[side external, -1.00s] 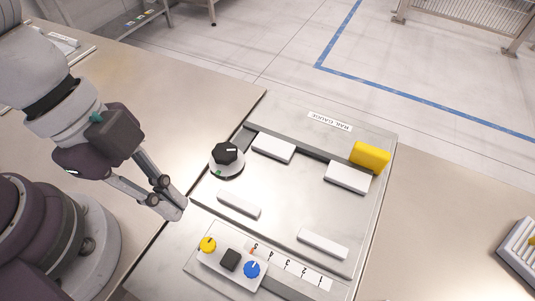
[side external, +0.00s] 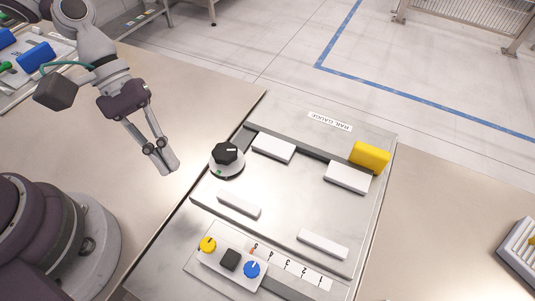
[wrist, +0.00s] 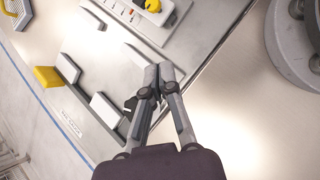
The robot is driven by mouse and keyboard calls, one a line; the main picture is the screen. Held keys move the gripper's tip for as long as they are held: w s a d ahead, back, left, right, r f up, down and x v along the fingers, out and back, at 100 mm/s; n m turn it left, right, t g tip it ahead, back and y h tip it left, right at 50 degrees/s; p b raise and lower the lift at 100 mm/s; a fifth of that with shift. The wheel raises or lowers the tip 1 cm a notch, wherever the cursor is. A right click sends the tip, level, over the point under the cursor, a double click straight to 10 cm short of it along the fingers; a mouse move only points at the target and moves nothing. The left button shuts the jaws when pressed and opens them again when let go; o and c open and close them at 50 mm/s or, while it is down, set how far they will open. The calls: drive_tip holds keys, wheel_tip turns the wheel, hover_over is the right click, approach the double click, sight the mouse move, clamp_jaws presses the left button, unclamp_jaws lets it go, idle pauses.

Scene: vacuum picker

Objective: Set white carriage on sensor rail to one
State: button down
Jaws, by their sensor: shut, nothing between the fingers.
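The white carriage (side external: 218,257) sits on the sensor rail (side external: 285,287) at the near edge of the panel. It carries a yellow knob (side external: 208,244), a black square block (side external: 230,260) and a blue knob (side external: 252,269). A scale plate (side external: 290,268) numbered 5 to 1, left to right, lies beside it; a small red mark at the carriage is near the 5. My gripper (side external: 168,168) is shut and empty, above the table left of the panel, apart from the carriage. In the wrist view, the gripper (wrist: 163,74) is central and the carriage (wrist: 166,17) is partly cut off at the top.
The panel (side external: 300,210) also bears a black dial (side external: 227,153), several white blocks and a yellow block (side external: 370,157) on the far rail. A white ribbed object (side external: 520,250) stands at the right.

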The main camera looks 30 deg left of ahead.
sight(248, 263)
drive_tip(key=s+d+f+n+h, duration=0.1)
drive_tip(key=d+f, duration=0.1)
drive_tip(key=d, duration=0.2)
drive_tip(key=s+d+f+n+g+h, duration=0.1)
drive_tip(key=d+f+n, duration=0.1)
drive_tip(key=d, duration=0.2)
drive_tip(key=s+d+f+n+h, duration=0.1)
drive_tip(key=s+d+f+h, duration=0.1)
drive_tip(key=d, duration=0.2)
drive_tip(key=shift+d+n+g, duration=0.1)
drive_tip(key=shift+n+g, duration=0.2)
drive_tip(key=shift+n, duration=0.1)
drive_tip(key=shift+d, duration=0.1)
